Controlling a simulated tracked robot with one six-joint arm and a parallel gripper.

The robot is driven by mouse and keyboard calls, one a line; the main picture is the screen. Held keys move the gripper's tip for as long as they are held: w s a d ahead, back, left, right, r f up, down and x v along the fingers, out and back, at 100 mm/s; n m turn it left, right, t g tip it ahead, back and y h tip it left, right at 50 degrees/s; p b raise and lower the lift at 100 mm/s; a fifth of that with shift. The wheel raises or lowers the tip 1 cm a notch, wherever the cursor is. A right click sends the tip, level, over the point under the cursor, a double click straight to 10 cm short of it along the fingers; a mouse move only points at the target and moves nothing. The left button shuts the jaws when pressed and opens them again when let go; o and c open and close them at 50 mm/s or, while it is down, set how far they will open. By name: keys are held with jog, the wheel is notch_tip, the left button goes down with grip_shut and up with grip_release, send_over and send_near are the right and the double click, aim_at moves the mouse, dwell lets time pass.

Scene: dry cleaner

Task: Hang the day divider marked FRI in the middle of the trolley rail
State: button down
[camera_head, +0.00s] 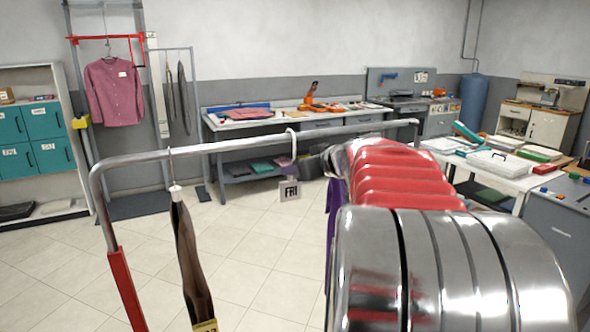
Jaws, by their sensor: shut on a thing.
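The day divider marked FRI (290,190) hangs upright on the trolley rail (237,143), its white hook (291,144) over the bar near the middle of its visible length. No gripper fingers show at the divider or its hook. Large shiny metal and red ribbed parts, apparently my arm, fill the lower right and cover part of the view beyond the rail. I cannot make out my gripper or what is in it. A brown garment (188,250) with a yellow tag hangs on the rail's left part. A strip of purple cloth (332,205) shows beside the arm; its support is hidden.
The trolley's left upright has a red sleeve (126,290). Behind are a worktable (214,125) with folded items, a frame with a pink shirt (115,92), and teal lockers (42,120). A white table (505,172) stands right. The floor left of the divider is clear.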

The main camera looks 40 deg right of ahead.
jog(key=shift+f, duration=0.15)
dwell(0.4)
jog(key=c, duration=1.6)
grip_release()
jog(key=shift+o, duration=0.2)
jog(key=shift+s, duration=0.1)
jog(key=v, duration=1.3)
jog(key=shift+s, duration=0.3)
jog(key=s+a, duration=0.2)
jog(key=s, duration=0.5)
jog(key=s+a, duration=0.2)
jog(key=s, duration=0.6)
jog(key=shift+a, duration=0.35)
